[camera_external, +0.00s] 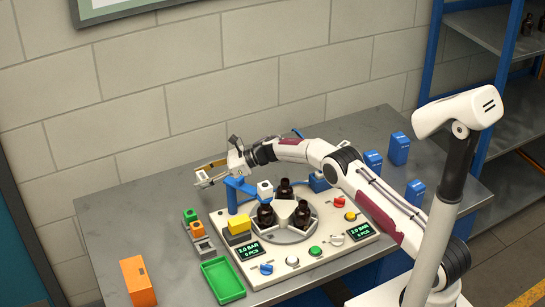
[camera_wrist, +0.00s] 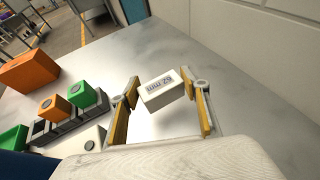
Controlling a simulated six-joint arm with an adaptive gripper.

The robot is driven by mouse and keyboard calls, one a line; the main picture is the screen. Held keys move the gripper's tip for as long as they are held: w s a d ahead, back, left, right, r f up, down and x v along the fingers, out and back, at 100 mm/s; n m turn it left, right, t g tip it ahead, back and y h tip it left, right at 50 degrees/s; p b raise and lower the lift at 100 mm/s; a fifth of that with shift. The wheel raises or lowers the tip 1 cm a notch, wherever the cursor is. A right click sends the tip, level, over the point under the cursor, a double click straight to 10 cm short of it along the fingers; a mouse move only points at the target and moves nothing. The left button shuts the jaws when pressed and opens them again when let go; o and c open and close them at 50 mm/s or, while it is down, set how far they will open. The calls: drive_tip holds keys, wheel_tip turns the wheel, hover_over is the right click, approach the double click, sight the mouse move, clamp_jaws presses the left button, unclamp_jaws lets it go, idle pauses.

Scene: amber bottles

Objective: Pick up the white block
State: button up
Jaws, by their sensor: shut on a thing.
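The white block (camera_wrist: 161,91) carries a dark printed marking and sits between my fingertips in the wrist view, slightly turned. My gripper (camera_wrist: 160,86) is shut on it, with yellow-brown finger pads on either side. In the external view my gripper (camera_external: 207,173) is at the back left of the grey table. The block is very small there, and its height above the table is hard to tell.
A rack with a green block (camera_external: 190,215) and an orange block (camera_external: 197,229) stands at left. An orange box (camera_external: 138,281), green tray (camera_external: 222,280) and a station with amber bottles (camera_external: 265,215) are nearer the front. Blue boxes (camera_external: 398,148) stand at right.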

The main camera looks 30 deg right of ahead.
sight(203, 175)
drive_tip(key=shift+r, duration=2.6)
drive_tip(key=shift+r, duration=0.15)
drive_tip(key=shift+r, duration=0.65)
wheel_tip(203, 175, up, 4)
drive_tip(key=w+d+m+t+h, duration=0.6)
drive_tip(key=w+d, duration=0.5)
drive_tip(key=d, duration=0.4)
drive_tip(key=w+d+m+t+h, duration=0.1)
drive_tip(key=w+d+m+h, duration=0.2)
drive_tip(key=d, duration=0.7)
drive_tip(key=w+d+m+t+h, duration=0.1)
drive_tip(key=d+m+h, duration=0.35)
drive_tip(key=d, duration=0.65)
drive_tip(key=s+d+m+g+h, duration=0.3)
drive_tip(key=s+d+m+h, duration=0.15)
drive_tip(key=d, duration=0.65)
drive_tip(key=s+d+m+g+h, duration=0.2)
drive_tip(key=s+d+m+h, duration=0.3)
drive_tip(key=d, duration=0.6)
drive_tip(key=s+d+m+g+h, duration=0.2)
drive_tip(key=s+d+m+g, duration=0.15)
drive_tip(key=s+d, duration=0.6)
wheel_tip(203, 175, down, 5)
drive_tip(key=w+d, duration=0.2)
drive_tip(key=shift+d+f+m, duration=0.15)
drive_tip(key=shift+d+m, duration=0.1)
drive_tip(key=shift+m, duration=0.1)
